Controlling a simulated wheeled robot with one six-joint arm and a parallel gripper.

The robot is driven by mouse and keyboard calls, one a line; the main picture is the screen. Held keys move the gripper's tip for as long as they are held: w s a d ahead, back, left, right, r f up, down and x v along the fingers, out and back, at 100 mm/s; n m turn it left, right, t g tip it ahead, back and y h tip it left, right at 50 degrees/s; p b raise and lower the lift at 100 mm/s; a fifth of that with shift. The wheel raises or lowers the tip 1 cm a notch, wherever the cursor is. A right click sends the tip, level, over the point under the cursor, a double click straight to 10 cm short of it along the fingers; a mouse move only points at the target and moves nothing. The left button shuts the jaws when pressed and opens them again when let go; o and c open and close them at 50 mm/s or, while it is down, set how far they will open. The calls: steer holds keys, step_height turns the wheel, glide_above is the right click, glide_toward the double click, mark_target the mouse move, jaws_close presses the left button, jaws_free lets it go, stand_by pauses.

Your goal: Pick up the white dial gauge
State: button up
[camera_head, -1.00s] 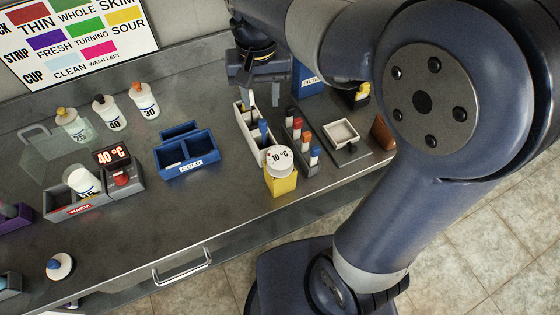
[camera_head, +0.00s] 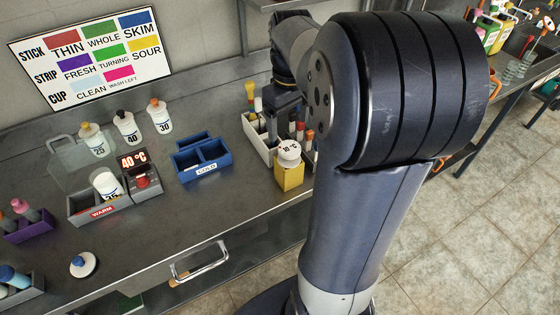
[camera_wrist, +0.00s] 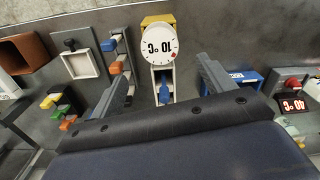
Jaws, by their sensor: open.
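The white dial gauge (camera_head: 289,150) has a round face marked 10 °C and stands on a yellow block (camera_head: 290,177) near the bench's front edge. In the wrist view, the gauge face (camera_wrist: 160,44) appears at upper middle, upside down, with the yellow block (camera_wrist: 157,20) partly hidden behind it. My gripper (camera_wrist: 164,72) is open and empty, its two fingers spread either side of the view's middle. The gauge lies ahead of the fingertips, between their lines, apart from them.
A white divided holder (camera_head: 256,137) with a blue-topped item stands close beside the gauge. A rack of coloured-capped vials stands on its other side, partly hidden by my arm.

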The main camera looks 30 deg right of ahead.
mark_target(289, 147)
step_height(289, 147, down, 4)
steer(key=shift+r, duration=0.2)
steer(key=shift+s+f+p, duration=0.15)
steer(key=shift+f, duration=1.2)
steer(key=shift+s+f+p, duration=0.1)
steer(key=shift+f+p, duration=0.05)
steer(key=shift+f, duration=1.2)
steer(key=shift+c, duration=0.3)
steer(key=c, duration=1)
